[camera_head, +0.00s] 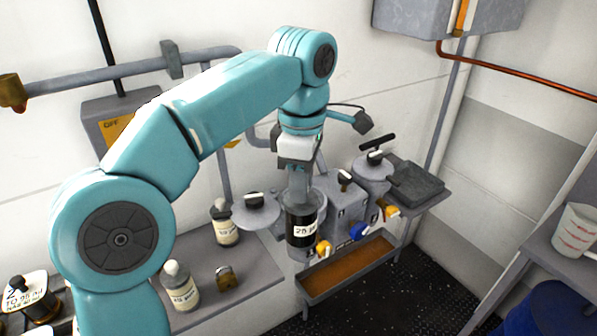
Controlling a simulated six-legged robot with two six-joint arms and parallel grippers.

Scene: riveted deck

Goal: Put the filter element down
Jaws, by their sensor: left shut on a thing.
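The filter element (301,231) is a black cylinder with a white label reading "25". It hangs upright below my left gripper (300,190), which points straight down and is shut on its top. The element is in front of a grey filter housing block (344,205). I cannot tell whether its lower end is inside a grey housing or just in front of one. My right gripper is not in view.
A round grey lid (256,213) lies left of the element. Bottles (181,287) and a padlock (229,278) stand on the left shelf (255,285). A brown-filled drip tray (310,292) is below. A dark flat tray (418,183) sits at the right.

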